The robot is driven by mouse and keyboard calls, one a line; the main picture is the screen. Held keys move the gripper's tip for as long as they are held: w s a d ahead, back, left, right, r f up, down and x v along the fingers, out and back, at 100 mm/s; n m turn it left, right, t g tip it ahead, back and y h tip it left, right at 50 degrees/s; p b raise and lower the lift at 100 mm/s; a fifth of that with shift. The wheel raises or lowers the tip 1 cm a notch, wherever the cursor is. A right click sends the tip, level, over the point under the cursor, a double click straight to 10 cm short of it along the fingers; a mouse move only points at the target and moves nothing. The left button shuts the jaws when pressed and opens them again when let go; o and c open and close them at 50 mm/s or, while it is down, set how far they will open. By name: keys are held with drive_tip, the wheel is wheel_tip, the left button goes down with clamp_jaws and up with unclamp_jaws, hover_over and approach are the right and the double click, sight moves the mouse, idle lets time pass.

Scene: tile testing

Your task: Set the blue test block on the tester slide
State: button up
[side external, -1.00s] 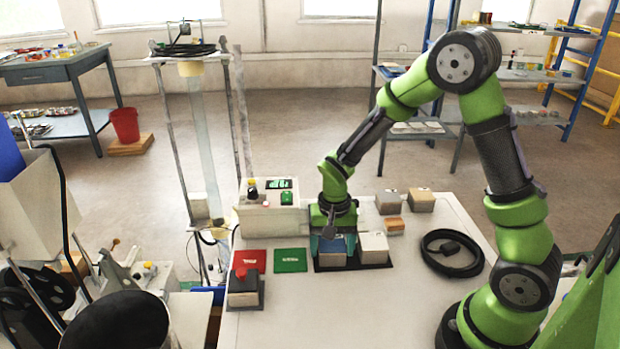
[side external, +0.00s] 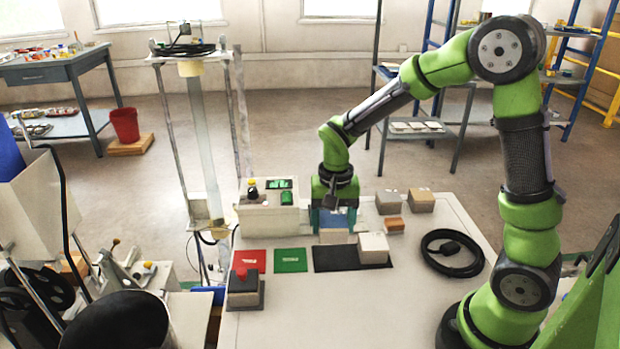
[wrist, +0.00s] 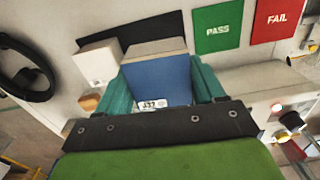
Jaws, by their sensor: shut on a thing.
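My gripper (side external: 333,212) is shut on the blue test block (side external: 330,218), which has a pale beige lower part. In the wrist view, the blue block (wrist: 158,80) sits between my teal fingers and shows a white label reading about 137. The block appears raised above the table, behind the black mat (side external: 330,260). A tall tester frame (side external: 165,110) with a clear tube (side external: 203,140) stands left of the table. I cannot tell which part is its slide.
A white block (side external: 373,246) stands on the mat's right part. Red FAIL (side external: 249,260) and green PASS (side external: 290,260) cards lie left. A control box (side external: 268,212) is at the back left, a red-topped box (side external: 245,290) in front. More blocks (side external: 389,203) and a coiled cable (side external: 452,254) are right.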

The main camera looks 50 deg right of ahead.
drive_tip(key=shift+r, duration=0.8)
drive_tip(key=shift+d+r, duration=0.2)
drive_tip(key=shift+r, duration=0.1)
drive_tip(key=w+d, duration=1)
drive_tip(key=shift+n, duration=0.3)
drive_tip(key=shift+a+f, duration=0.15)
drive_tip(key=shift+f, duration=3.2)
drive_tip(key=shift+f, duration=0.3)
drive_tip(key=o, duration=1.4)
drive_tip(key=shift+o, duration=0.3)
